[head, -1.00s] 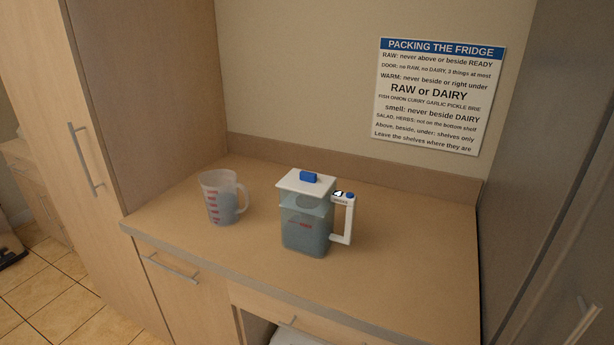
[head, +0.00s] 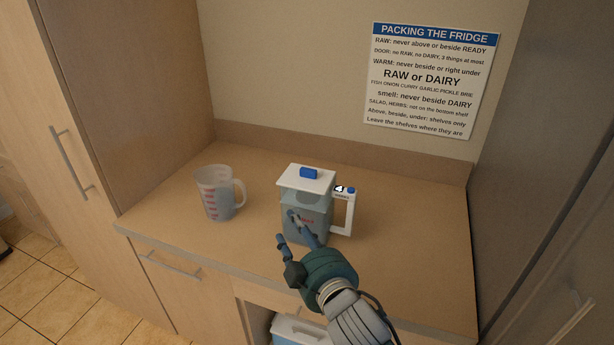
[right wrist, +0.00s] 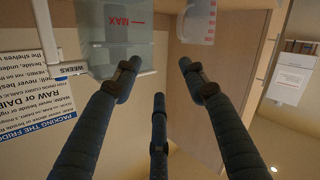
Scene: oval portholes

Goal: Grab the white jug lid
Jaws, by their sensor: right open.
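The white jug lid (head: 306,179) sits on top of the clear jug (head: 296,206) and has a blue knob (head: 308,173). The jug stands on the counter with its white handle (head: 349,212) to the right. My right gripper (head: 296,229) is open and empty in front of the jug's body, below the lid. In the right wrist view its three dark fingers (right wrist: 158,95) are spread, with the jug (right wrist: 115,40) beyond them at upper left. The lid is not clearly visible in that view. My left gripper is not in view.
A clear measuring cup (head: 216,194) with red marks stands left of the jug; it also shows in the right wrist view (right wrist: 197,20). A fridge-packing notice (head: 432,82) hangs on the back wall. The counter (head: 420,245) is clear to the right, beside a tall dark panel (head: 530,130).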

